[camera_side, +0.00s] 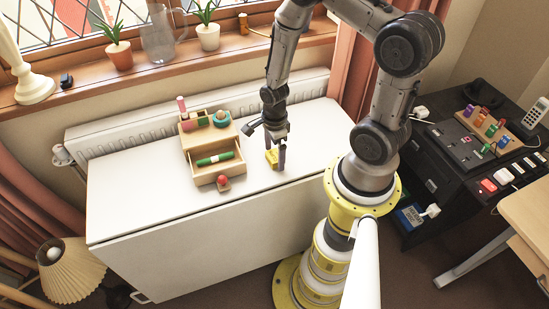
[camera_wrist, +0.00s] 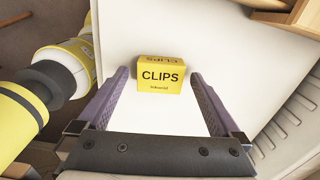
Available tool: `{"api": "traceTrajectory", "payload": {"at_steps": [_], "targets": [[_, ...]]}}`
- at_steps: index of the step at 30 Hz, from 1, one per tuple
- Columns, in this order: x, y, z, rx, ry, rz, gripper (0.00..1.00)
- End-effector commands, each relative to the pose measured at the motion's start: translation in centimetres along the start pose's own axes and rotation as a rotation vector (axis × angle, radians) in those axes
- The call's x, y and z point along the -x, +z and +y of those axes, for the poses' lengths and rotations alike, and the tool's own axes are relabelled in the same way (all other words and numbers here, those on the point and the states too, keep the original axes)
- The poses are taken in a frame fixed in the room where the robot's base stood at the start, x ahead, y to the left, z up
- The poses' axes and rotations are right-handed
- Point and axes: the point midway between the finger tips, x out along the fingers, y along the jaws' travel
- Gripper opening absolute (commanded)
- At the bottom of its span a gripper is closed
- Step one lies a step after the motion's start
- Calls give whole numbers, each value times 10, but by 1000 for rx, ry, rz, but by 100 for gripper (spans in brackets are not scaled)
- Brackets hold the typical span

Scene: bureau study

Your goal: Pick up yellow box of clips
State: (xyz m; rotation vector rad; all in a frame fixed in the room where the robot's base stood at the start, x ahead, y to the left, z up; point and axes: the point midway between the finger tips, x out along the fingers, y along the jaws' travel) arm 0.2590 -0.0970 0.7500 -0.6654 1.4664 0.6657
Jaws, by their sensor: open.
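The yellow box of clips (camera_wrist: 160,76) stands on the white tabletop in the wrist view, its "CLIPS" face toward the camera. In the side view the box (camera_side: 271,157) is partly hidden by my gripper (camera_side: 276,158). In the wrist view my gripper (camera_wrist: 160,78) is open, with one purple finger to the left of the box and one to the right. There is a gap between the box and each finger. I cannot tell how far down along the box the fingertips reach.
A wooden desk organizer (camera_side: 206,173) with an open drawer holding a green marker (camera_side: 214,159) stands left of my gripper. The white tabletop (camera_side: 140,200) is otherwise mostly clear. A radiator (camera_side: 130,132) runs behind.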

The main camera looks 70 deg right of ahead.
Motion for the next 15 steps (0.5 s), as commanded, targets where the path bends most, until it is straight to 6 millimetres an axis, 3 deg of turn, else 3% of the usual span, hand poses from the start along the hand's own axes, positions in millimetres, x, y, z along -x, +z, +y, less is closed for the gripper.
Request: {"api": "traceTrajectory", "payload": {"at_steps": [2, 12, 14, 15], "targets": [[0, 0, 0, 0, 0, 0, 96], [1, 0, 0, 0, 0, 0, 35], [1, 0, 0, 0, 0, 0, 25], [1, 0, 0, 0, -1, 0, 25]]}}
